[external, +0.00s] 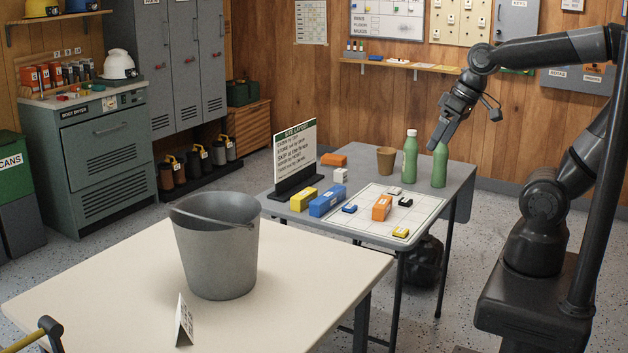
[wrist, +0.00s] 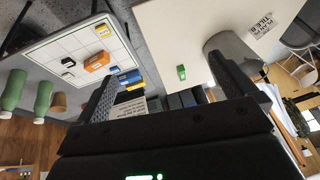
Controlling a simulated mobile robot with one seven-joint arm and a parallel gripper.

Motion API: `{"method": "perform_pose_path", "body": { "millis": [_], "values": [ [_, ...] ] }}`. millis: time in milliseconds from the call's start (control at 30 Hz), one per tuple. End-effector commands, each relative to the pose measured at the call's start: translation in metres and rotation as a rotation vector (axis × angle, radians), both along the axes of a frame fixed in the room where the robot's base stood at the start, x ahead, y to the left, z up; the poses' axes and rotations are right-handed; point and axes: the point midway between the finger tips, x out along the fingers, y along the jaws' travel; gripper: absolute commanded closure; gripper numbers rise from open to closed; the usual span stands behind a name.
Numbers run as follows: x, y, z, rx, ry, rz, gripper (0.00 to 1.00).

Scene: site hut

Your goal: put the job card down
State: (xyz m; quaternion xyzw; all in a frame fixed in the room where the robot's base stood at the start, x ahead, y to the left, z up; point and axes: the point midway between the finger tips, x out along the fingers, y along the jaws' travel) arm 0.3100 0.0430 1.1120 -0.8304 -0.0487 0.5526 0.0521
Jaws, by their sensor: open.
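A small white folded card with dark print (external: 184,322) stands like a tent on the cream table (external: 110,275), in front of the grey bucket (external: 214,250). It may be the job card; its print is too small to read. A printed card also shows beside the bucket in the wrist view (wrist: 262,25). My gripper (external: 436,142) is high over the back of the grey table, near the green bottles and far from that card. Its fingers (wrist: 163,70) are apart in the wrist view, and I see nothing held between them.
The grey table holds a white grid board (external: 365,228), orange, blue and yellow blocks, a standing sign (external: 296,155), a brown cup (external: 385,160) and two green bottles (external: 410,155). A small green object (wrist: 181,72) lies on the cream table. The cream table's right part is clear.

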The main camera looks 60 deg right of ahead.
Motion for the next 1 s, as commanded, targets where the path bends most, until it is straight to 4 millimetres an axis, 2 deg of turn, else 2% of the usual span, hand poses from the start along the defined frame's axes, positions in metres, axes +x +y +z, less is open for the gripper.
{"method": "perform_pose_path", "body": {
  "millis": [100, 300, 1000],
  "values": [
    [-0.012, -0.026, 0.006, -0.081, -0.061, -0.018, 0.0],
    [-0.02, -0.043, 0.008, -0.14, -0.096, -0.032, 0.0],
    [-0.02, -0.043, 0.009, -0.14, -0.095, -0.031, 0.0]
  ]
}}
